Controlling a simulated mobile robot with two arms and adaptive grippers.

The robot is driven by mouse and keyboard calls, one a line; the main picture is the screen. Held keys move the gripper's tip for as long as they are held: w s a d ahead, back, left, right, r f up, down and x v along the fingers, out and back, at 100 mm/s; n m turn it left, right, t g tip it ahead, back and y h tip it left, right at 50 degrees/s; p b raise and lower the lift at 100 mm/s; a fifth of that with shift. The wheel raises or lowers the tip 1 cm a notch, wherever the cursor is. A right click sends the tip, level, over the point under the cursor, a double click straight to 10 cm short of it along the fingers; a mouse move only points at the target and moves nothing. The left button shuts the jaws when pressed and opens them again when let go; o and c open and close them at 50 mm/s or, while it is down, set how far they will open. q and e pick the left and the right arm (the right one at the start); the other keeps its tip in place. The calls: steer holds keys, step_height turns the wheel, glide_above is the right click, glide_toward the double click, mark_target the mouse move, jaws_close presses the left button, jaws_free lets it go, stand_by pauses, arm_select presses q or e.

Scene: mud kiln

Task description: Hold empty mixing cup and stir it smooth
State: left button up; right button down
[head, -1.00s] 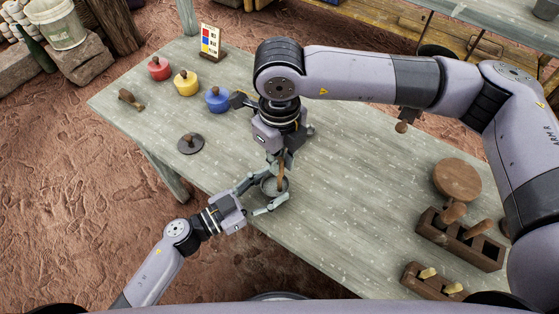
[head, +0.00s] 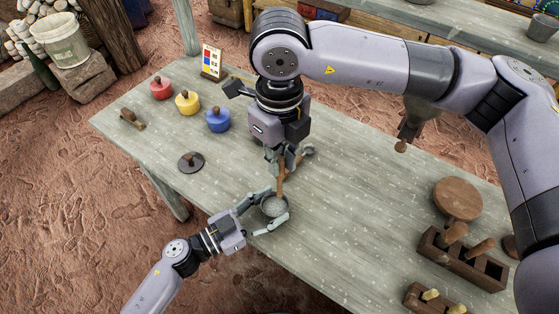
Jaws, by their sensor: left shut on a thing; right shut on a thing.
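The mixing cup (head: 273,206) is a small grey round cup near the table's front edge. My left gripper (head: 270,210) is shut around it, with fingers on either side. My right gripper (head: 284,165) is above and slightly behind the cup, shut on a brown wooden stirring stick (head: 280,184). The stick points down, and its lower end appears to be at or in the cup. The cup's contents are too small to make out clearly.
Red (head: 161,88), yellow (head: 187,102) and blue (head: 218,119) lidded pots stand at the back left. A dark lid (head: 191,162) lies nearby. A colour card (head: 211,62) stands behind. Wooden tool holders (head: 462,258) and a round wooden disc (head: 457,199) are at the right. The table middle is clear.

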stand_by(0.3)
arm_select(q)
steer(key=o, duration=1.3)
steer(key=shift+o, duration=0.2)
steer(key=v, duration=1.2)
